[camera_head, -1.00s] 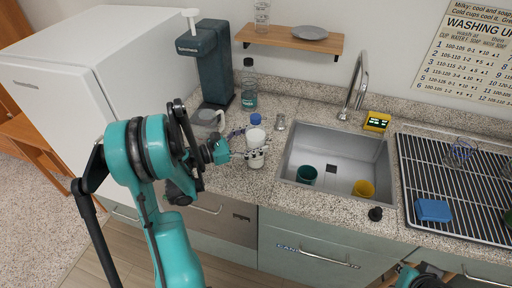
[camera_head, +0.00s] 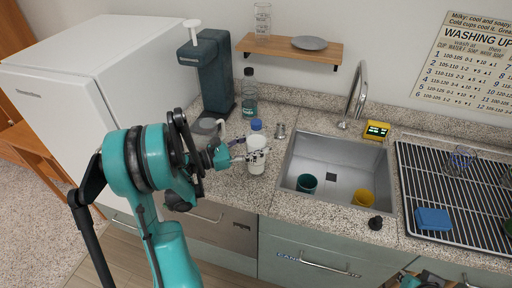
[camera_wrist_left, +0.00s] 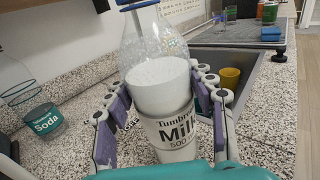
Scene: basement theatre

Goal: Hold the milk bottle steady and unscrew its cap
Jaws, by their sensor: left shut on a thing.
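The milk bottle (camera_head: 256,160) stands on the counter left of the sink, with its blue cap (camera_head: 256,125) on top. In the left wrist view the bottle (camera_wrist_left: 178,130) is clear above and white below, with a Milk label, and looks slightly tilted in the frame. My left gripper (camera_head: 256,154) is shut on the bottle's body, with fingers along both sides in the left wrist view (camera_wrist_left: 165,105). Part of my right gripper (camera_head: 422,283) shows at the bottom edge. Its fingers are too cut off to read.
A soda bottle (camera_head: 249,95) and a teal dispenser (camera_head: 207,75) stand behind. A small metal cup (camera_head: 280,131) is near the bottle. The sink (camera_head: 340,152) holds a teal cup (camera_head: 307,183) and a yellow cup (camera_head: 362,198). A rack (camera_head: 465,190) lies at the right.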

